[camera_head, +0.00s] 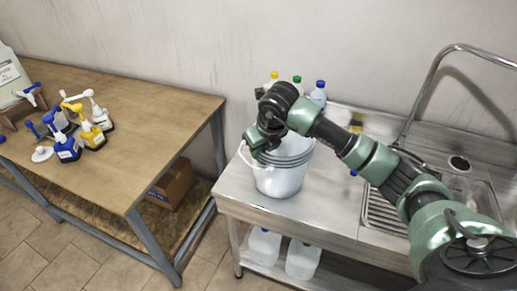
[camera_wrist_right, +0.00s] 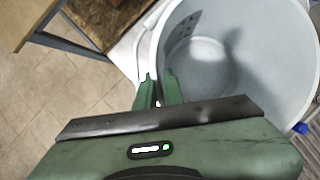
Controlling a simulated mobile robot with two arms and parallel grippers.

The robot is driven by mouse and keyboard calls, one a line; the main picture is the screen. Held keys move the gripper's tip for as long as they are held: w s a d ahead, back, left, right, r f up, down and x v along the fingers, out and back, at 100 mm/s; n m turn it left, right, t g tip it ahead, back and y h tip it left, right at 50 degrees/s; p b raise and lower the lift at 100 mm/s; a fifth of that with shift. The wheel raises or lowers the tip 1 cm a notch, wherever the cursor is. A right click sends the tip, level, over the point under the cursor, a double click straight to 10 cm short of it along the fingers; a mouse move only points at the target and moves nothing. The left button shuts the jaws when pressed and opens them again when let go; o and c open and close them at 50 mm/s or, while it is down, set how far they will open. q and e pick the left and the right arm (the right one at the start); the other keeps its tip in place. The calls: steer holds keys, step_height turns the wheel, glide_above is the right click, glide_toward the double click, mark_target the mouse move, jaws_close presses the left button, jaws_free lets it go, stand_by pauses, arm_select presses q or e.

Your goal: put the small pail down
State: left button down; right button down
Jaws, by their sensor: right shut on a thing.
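The small pail (camera_head: 279,182) is pale grey-white, with ribs below its rim and a thin handle at its left side. It is upright at the left end of the steel counter (camera_head: 235,193); I cannot tell whether its base touches the top. My right gripper (camera_head: 258,150) is shut on the pail's left rim. In the right wrist view the fingers (camera_wrist_right: 158,92) pinch the wall of the pail (camera_wrist_right: 225,65), and its inside looks empty. My arm hides part of the pail's far rim. My left gripper is not in view.
Several capped bottles (camera_head: 318,95) stand behind the pail near the wall. A sink (camera_head: 470,187) with a tall faucet (camera_head: 425,90) is at the right. Jugs (camera_head: 302,259) are on the lower shelf.

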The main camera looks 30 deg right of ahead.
steer(key=c, duration=1.5)
jaws_free()
steer(key=shift+c, duration=0.2)
steer(key=b+v, duration=0.3)
steer(key=v, duration=0.9)
